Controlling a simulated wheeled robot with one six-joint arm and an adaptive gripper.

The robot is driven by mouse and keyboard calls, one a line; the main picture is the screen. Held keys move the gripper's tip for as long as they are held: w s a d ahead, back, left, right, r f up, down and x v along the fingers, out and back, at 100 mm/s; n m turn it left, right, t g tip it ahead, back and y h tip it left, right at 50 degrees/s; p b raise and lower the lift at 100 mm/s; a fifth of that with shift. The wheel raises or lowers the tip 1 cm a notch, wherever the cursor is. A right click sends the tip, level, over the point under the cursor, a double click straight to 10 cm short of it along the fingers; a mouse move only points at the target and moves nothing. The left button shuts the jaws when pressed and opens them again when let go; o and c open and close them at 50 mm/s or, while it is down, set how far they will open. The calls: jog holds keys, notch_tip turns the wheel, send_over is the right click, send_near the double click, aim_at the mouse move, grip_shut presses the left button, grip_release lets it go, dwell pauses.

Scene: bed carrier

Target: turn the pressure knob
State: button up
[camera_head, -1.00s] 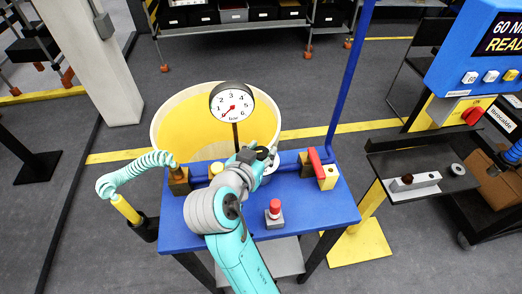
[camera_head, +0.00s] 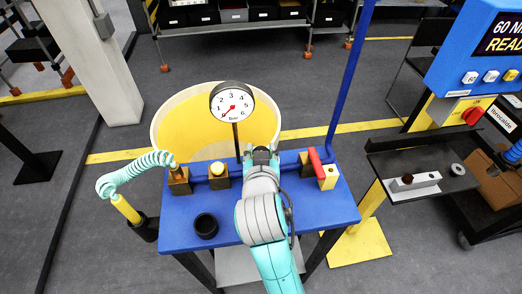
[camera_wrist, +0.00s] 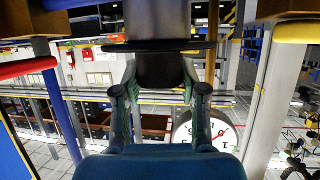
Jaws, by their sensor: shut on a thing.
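My gripper (camera_head: 262,152) is at the back of the blue bench, just right of the gauge's stem, with my arm reaching in from the front. In the wrist view, my gripper (camera_wrist: 160,92) has its fingers on both sides of a dark round knob (camera_wrist: 160,68) under a grey body. It is shut on this knob, which I take for the pressure knob. My gripper hides the knob in the head view. The round white pressure gauge (camera_head: 232,101) stands behind the bench, its red needle pointing to the lower left. The gauge (camera_wrist: 204,132) also shows in the wrist view.
The blue bench (camera_head: 345,212) carries a black cup-like ring (camera_head: 206,225), a brass fitting with a round yellow top (camera_head: 218,170) and a red-handled valve (camera_head: 316,163). A coiled teal hose (camera_head: 135,168) hangs at the left.

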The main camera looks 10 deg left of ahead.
jog(key=o, duration=1.2)
jog(key=shift+c, duration=0.2)
jog(key=v, duration=0.7)
jog(key=shift+s, duration=0.25)
